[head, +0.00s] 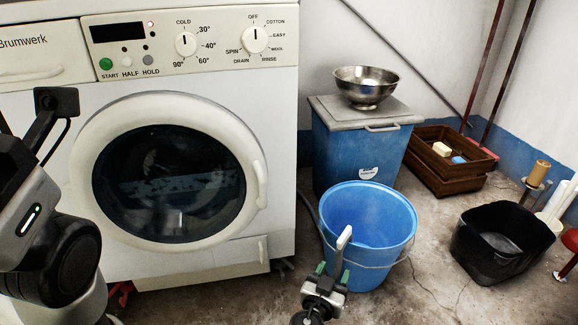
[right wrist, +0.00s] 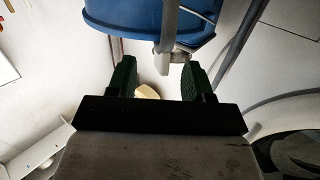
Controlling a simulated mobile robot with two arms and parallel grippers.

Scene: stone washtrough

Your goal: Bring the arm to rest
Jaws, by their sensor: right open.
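My right gripper (head: 331,272) is low in front of the blue bucket (head: 368,216), with its green-padded fingers apart. In the right wrist view, the fingers (right wrist: 155,80) are open, and the bucket (right wrist: 130,18) is beyond them at the top. A pale grey bar (head: 343,238) rises by the fingers against the bucket; it also shows in the right wrist view (right wrist: 168,35). I cannot tell whether it touches a finger or belongs to the bucket. My left arm (head: 40,225) stands at the left edge in front of the washing machine (head: 270,110); its gripper is out of view.
A blue bin (head: 343,150) with a grey lid carries a steel bowl (head: 366,86) behind the bucket. A wooden crate (head: 440,182) and a black tub (head: 490,262) stand to the right. The washing machine's door is shut. Some floor is bare between bucket and tub.

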